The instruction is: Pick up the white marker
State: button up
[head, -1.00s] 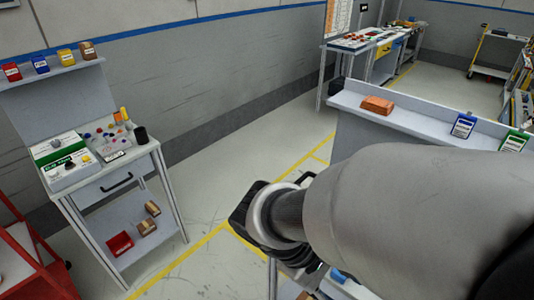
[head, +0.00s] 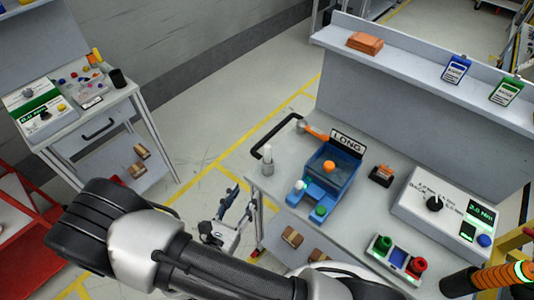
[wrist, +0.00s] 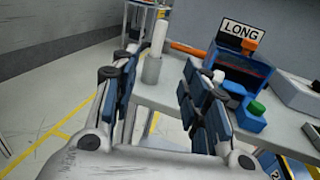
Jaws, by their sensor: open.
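The white marker (head: 267,153) stands upright in a small grey holder (head: 267,169) at the left end of the workbench. In the wrist view, the white marker (wrist: 159,37) rises from its grey holder (wrist: 152,69), between the two fingers in the picture. My gripper (head: 236,202) is to the left of the bench edge, apart from the marker. In the wrist view, my gripper (wrist: 161,66) has its fingers spread with nothing between them but the view of the marker beyond.
A blue bin (head: 333,172) with a LONG sign (head: 348,141) stands right of the marker. An orange-handled tool (head: 315,131) lies behind it. A torque box (head: 440,203) and a button tray (head: 397,258) are farther right. A black rail (head: 268,138) runs along the bench's left edge.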

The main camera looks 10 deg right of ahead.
jog(key=b, duration=0.2)
send_near(266, 156)
jog(key=x, duration=0.5)
jog(key=shift+s+d+f, duration=0.1)
jog(key=shift+d, duration=0.15)
jog(key=shift+b+x, duration=0.75)
jog(key=shift+x, duration=2.2)
jog(key=shift+a, duration=0.2)
jog(key=c, duration=1)
